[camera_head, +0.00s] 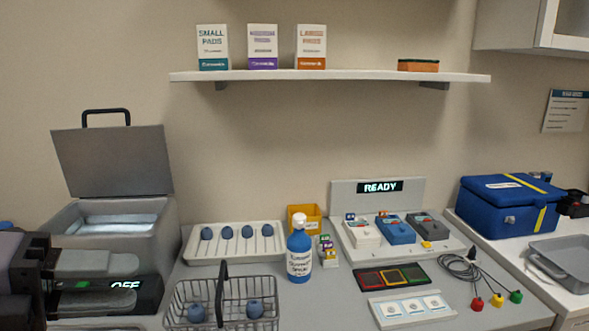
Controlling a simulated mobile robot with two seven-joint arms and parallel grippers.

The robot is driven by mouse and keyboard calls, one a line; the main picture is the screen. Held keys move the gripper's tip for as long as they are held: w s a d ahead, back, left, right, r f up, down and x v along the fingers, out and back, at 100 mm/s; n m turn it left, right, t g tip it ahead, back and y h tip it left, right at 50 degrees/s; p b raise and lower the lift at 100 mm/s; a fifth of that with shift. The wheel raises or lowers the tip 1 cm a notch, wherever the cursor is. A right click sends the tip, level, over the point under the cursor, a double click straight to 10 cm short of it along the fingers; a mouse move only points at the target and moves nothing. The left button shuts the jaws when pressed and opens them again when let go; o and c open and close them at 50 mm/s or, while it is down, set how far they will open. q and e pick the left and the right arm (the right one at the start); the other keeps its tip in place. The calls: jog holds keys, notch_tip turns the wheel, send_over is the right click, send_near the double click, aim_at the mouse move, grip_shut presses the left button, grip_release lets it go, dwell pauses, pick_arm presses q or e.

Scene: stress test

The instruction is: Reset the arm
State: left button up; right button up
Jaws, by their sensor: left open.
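My left gripper (128,282) comes in from the left edge with its two grey fingers apart. It is open and nothing shows between the fingers. I cannot tell whether the gripper touches the box. My right gripper is not in view. A dark object (574,204) at the right edge is too cut off to identify.
A wire basket (222,290) with blue round items stands right of the gripper. Behind it are a white tray (192,245), a blue bottle (299,248) and a yellow bin (305,213). A READY panel (340,190) and blue case (507,205) stand farther right. A shelf (340,76) spans the wall.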

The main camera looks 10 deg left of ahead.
pick_arm(q)
jog(key=w+a+r+n+t, duration=0.3)
jog(key=w+r+n+t, duration=0.15)
jog(key=n+t, duration=0.85)
jog(key=w+a+f+n+g+y, duration=0.15)
jog(key=a+f+n+y, duration=0.25)
jog(key=f+n+y, duration=0.4)
jog(key=w+a+f+n+g+y, duration=0.15)
jog(key=a+f+n+y, duration=0.25)
jog(key=f+n+y, duration=0.4)
jog(key=s+d+f+n+g, duration=0.1)
jog(key=s+f+g, duration=0.25)
jog(key=f, duration=0.35)
jog(key=s+d+f+n+g, duration=0.1)
jog(key=s+d+f+g, duration=0.1)
jog(key=f+g, duration=0.35)
jog(key=s+d+f+m+g+h, duration=0.2)
jog(key=s+d+f+g+h, duration=0.3)
jog(key=s+d+f, duration=0.55)
jog(key=w+f+t+p, duration=0.1)
jog(key=w+f+t, duration=0.4)
jog(key=f+t, duration=0.1)
jog(key=shift+d+f+h, duration=0.25)
jog(key=shift+f+h, duration=0.05)
jog(key=shift+f, duration=0.5)
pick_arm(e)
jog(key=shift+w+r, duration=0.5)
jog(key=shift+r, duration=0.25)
